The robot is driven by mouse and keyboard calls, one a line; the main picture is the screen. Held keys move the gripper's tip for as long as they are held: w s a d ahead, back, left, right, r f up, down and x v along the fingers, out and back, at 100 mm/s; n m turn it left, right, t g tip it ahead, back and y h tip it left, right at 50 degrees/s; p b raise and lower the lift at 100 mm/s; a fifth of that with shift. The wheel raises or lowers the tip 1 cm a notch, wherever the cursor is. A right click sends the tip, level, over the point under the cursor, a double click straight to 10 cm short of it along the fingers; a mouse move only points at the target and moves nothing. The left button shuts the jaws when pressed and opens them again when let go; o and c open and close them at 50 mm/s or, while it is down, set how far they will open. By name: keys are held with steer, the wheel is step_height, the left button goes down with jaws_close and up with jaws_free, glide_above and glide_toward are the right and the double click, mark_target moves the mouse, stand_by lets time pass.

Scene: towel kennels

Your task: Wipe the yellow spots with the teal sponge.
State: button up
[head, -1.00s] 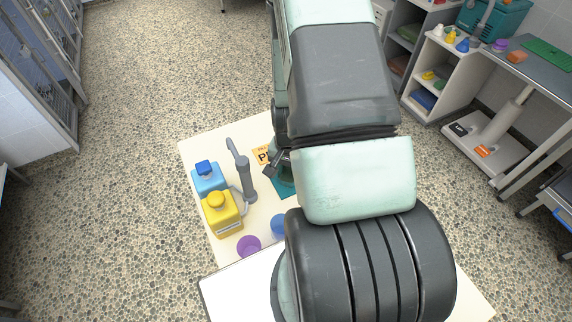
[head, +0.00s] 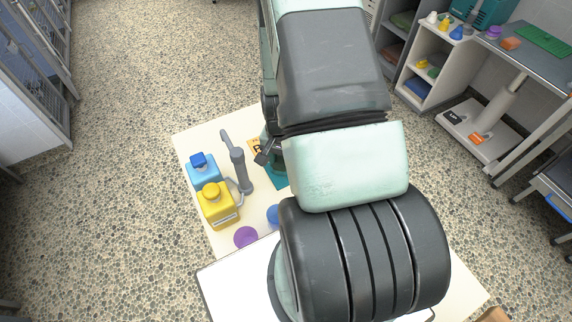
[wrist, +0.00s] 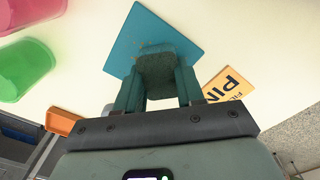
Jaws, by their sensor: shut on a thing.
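My gripper (wrist: 158,88) is shut on the teal sponge (wrist: 158,66), a dark teal block between its two fingers in the wrist view. The sponge is over the near part of a flat blue-teal board (wrist: 150,22); I cannot tell whether it touches it. Faint yellowish-brown flecks show on the board by the sponge's far edge, too small to make out well. No other yellow spots are clear. In the head view my arm hides most of the board (head: 281,179) and the sponge.
An orange printed card (wrist: 227,86) lies right of the board. Green (wrist: 22,67) and pink tubs are left in the wrist view.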

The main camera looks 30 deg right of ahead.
steer(key=shift+w, duration=1)
steer(key=shift+w+r, duration=0.15)
steer(key=shift+r, duration=0.05)
steer(key=shift+s+f, duration=0.25)
steer(key=shift+s, duration=0.25)
steer(key=shift+s+r, duration=0.15)
steer(key=shift+s, duration=2.95)
step_height(320, 180, up, 8)
steer(key=shift+w+d, duration=0.1)
steer(key=shift+d, duration=0.1)
